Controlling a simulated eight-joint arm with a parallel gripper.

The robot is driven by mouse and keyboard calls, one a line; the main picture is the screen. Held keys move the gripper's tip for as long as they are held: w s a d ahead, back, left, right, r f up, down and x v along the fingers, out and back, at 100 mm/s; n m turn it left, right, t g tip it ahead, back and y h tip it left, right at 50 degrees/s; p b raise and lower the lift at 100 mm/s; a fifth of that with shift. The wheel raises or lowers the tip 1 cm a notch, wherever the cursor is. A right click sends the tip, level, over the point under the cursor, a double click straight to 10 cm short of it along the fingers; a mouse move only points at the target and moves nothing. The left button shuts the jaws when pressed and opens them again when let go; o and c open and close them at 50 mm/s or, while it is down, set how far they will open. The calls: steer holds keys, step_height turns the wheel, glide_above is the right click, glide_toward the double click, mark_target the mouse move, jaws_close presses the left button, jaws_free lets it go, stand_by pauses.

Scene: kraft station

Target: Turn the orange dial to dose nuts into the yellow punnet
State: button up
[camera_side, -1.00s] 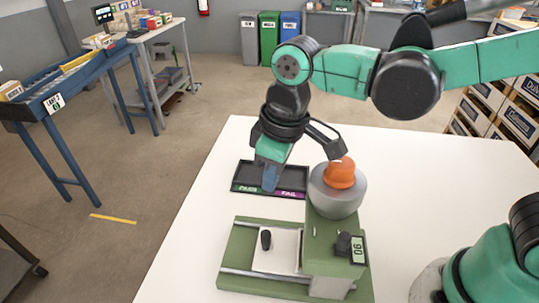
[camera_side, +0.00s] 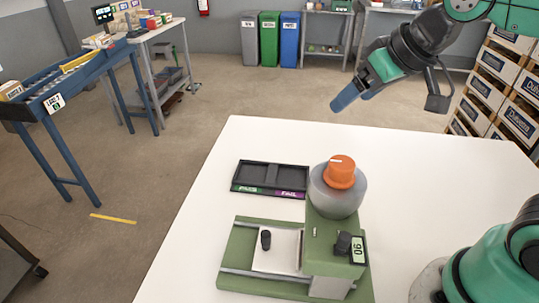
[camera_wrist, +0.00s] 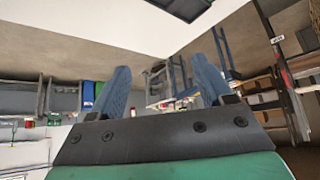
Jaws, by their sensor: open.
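An orange dial (camera_side: 341,172) sits on top of a grey round body (camera_side: 337,197) on a green machine (camera_side: 331,247). I see no yellow punnet in either view. My gripper (camera_side: 350,98) is up and to the right of the dial in the side view, beyond the table's far edge in the picture and clear of the machine. Its two blue fingers are apart and empty. The wrist view shows them spread, with nothing between the fingertips (camera_wrist: 160,66).
A black tray (camera_side: 270,178) with PASS and FAIL labels lies behind the machine on the white table (camera_side: 200,250). The machine has a white sliding plate (camera_side: 277,252), black knobs and a display reading 90 or 06. The table's left and far right areas are clear.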

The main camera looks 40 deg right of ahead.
step_height(320, 180, up, 6)
steer(key=n+g, duration=0.7)
steer(key=n, duration=1)
glide_above(342, 162)
step_height(342, 162, down, 4)
steer(key=shift+r, duration=0.1)
steer(key=shift+f, duration=2.9)
jaws_close()
